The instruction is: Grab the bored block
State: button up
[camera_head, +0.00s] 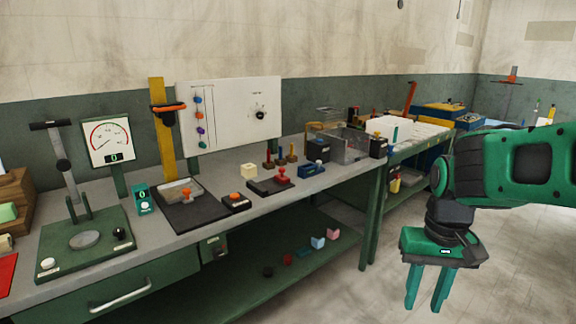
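A small cream block (248,171) sits on the grey workbench (222,166), near its middle. I cannot make out a bore in it at this size. On the lower shelf lie a light blue block (318,242) and a pink block (333,234); no bore shows clearly in these either. So I cannot tell which block is the bored one. My gripper (427,292) hangs at the right, in front of the bench, with its two green fingers pointing down and apart. It is empty and well away from all the blocks.
A press-like stand (82,238) and a dial gauge (109,141) stand at the bench's left. A red-handled stamp (281,177) and a blue tool (311,170) are right of the cream block. A clear bin (346,148) stands farther right. Bare floor lies under my gripper.

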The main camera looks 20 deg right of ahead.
aim_at(248, 170)
jog(key=z, duration=0.2)
jog(key=i, duration=1.4)
jog(key=u, duration=0.2)
